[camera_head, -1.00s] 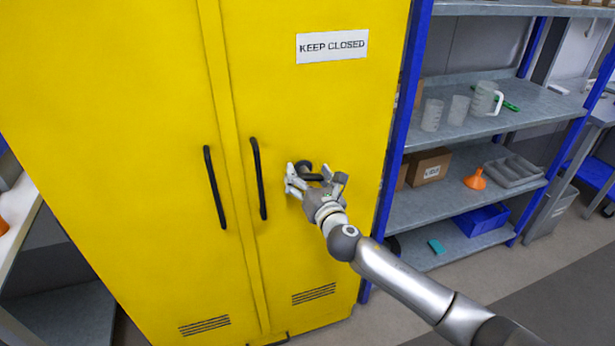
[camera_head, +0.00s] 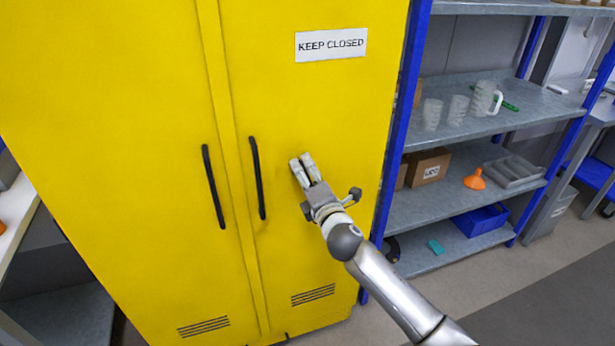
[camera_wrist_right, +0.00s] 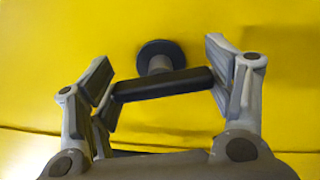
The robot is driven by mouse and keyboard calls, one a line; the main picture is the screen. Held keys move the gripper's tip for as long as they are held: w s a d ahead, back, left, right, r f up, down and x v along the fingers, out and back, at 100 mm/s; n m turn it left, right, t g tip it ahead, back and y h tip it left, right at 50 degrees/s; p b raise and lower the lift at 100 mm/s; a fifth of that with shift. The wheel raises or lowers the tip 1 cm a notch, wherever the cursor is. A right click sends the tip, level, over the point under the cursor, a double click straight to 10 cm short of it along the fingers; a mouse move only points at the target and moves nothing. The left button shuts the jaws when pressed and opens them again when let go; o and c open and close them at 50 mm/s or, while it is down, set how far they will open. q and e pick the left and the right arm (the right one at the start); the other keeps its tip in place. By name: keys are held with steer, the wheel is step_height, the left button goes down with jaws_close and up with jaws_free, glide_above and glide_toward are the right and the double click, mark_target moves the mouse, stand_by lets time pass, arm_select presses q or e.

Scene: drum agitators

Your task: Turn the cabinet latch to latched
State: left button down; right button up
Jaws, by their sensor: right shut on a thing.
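The yellow cabinet (camera_head: 285,105) stands with both doors closed. The black cabinet latch (camera_wrist_right: 165,82), a bar on a round hub, shows in the right wrist view between my right gripper's fingers. The bar lies nearly level there, tilted slightly up to the right, its ends against the finger pads. My right gripper (camera_head: 304,167) is shut on the latch, at the right-hand door; it also shows in the right wrist view (camera_wrist_right: 162,86). In the head view the gripper hides the latch. My left gripper is not in view.
Two black door handles (camera_head: 213,187) (camera_head: 258,178) stand left of my right gripper. A shelf unit with blue posts (camera_head: 402,130) stands close on the right, holding cups, a cardboard box (camera_head: 428,166) and an orange funnel (camera_head: 474,180).

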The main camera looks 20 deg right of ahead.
steer(key=shift+m, duration=1.9)
steer(key=o, duration=1)
steer(key=shift+f, duration=0.1)
steer(key=shift+s, duration=0.1)
steer(key=s, duration=1.1)
steer(key=shift+s+d, duration=0.2)
steer(key=shift+s, duration=0.2)
